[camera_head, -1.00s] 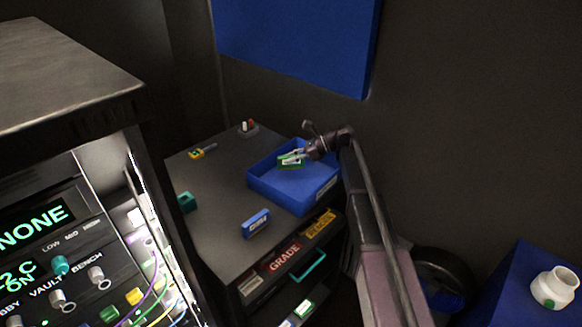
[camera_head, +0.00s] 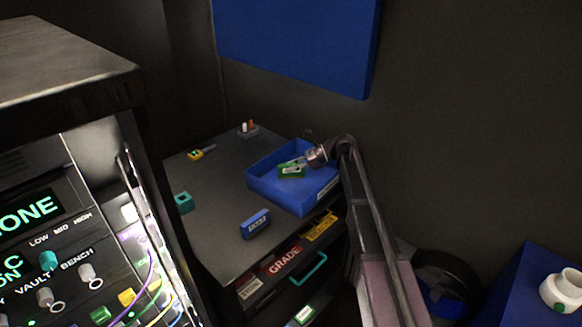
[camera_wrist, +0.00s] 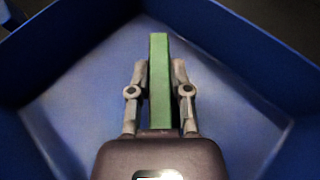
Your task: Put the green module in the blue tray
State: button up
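The green module (camera_head: 291,172) is inside the blue tray (camera_head: 275,196), which sits on top of a dark cabinet. In the wrist view the green module (camera_wrist: 159,80) stands upright on edge between my gripper's two fingers, with the blue tray's walls (camera_wrist: 245,45) around it. My gripper (camera_wrist: 159,88) is shut on the module, one finger against each side. In the head view my gripper (camera_head: 301,163) reaches into the tray from the right. Whether the module touches the tray floor cannot be told.
A blue module (camera_head: 255,224) and a teal block (camera_head: 184,203) lie on the cabinet top (camera_head: 220,230). A yellow-ended tool (camera_head: 196,155) and a small holder (camera_head: 248,130) stand farther back. A lit panel rack (camera_head: 60,240) is at the left.

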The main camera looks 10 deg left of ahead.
jog(key=o, duration=0.4)
jog(key=shift+c, duration=0.2)
jog(key=shift+r, duration=0.1)
jog(key=shift+r, duration=0.15)
jog(key=p+v, duration=0.4)
jog(key=v, duration=0.6)
jog(key=shift+w+d+r, duration=0.1)
jog(key=shift+d+r, duration=0.05)
jog(key=shift+d, duration=0.05)
jog(key=shift+w+d+r+p, duration=0.1)
jog(key=shift+d+r+p, duration=0.1)
jog(key=shift+d+p, duration=0.4)
jog(key=shift+d, duration=0.1)
